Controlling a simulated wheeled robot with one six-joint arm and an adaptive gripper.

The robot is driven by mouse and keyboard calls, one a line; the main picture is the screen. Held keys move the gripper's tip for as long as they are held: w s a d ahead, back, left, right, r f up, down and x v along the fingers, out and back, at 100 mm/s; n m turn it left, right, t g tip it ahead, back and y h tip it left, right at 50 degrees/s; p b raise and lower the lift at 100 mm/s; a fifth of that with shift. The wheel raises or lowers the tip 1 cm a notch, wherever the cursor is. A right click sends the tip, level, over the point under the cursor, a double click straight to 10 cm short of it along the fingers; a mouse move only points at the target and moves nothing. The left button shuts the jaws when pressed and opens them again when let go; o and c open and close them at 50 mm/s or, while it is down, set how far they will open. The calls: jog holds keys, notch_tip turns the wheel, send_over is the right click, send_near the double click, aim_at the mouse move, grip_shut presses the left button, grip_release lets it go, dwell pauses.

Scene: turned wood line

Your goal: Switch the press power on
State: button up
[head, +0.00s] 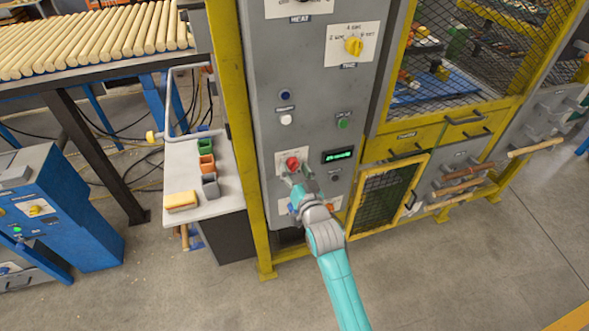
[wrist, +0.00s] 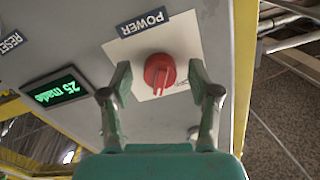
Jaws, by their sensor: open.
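The press power switch is a red rotary knob (wrist: 160,72) on a pale square plate (wrist: 180,40) under a "POWER" label (wrist: 143,22) in the wrist view. In the head view the red knob (head: 292,163) sits low on the grey press panel (head: 300,85). My gripper (wrist: 160,84) is open, with one finger on each side of the knob. It also shows at the panel in the head view (head: 298,178). I cannot tell whether the fingers touch the knob. A green-lit display (wrist: 57,92) reads "25 made".
Above the power knob are a yellow rotary knob (head: 354,46), a green button (head: 343,124) and a white button (head: 286,119). A yellow post (head: 235,110) runs left of the panel. A side table (head: 190,163) with small bins stands left; a mesh guard door (head: 388,195) is right.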

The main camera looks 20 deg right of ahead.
jog(key=s, duration=1.1)
jog(key=shift+s, duration=0.3)
jog(key=s+f+n+g, duration=0.1)
jog(key=s+f, duration=0.3)
jog(key=s, duration=0.7)
jog(key=s+f+n+g, duration=0.1)
jog(key=s+f, duration=0.2)
jog(key=s, duration=0.8)
jog(key=s+r, duration=0.2)
jog(key=s, duration=0.8)
jog(key=s+r+n+g, duration=0.1)
jog(key=s+r, duration=0.1)
jog(key=s, duration=0.7)
jog(key=shift+s+r+n, duration=0.2)
jog(key=shift+s+n, duration=0.1)
jog(key=shift+s, duration=0.1)
jog(key=shift+d, duration=0.1)
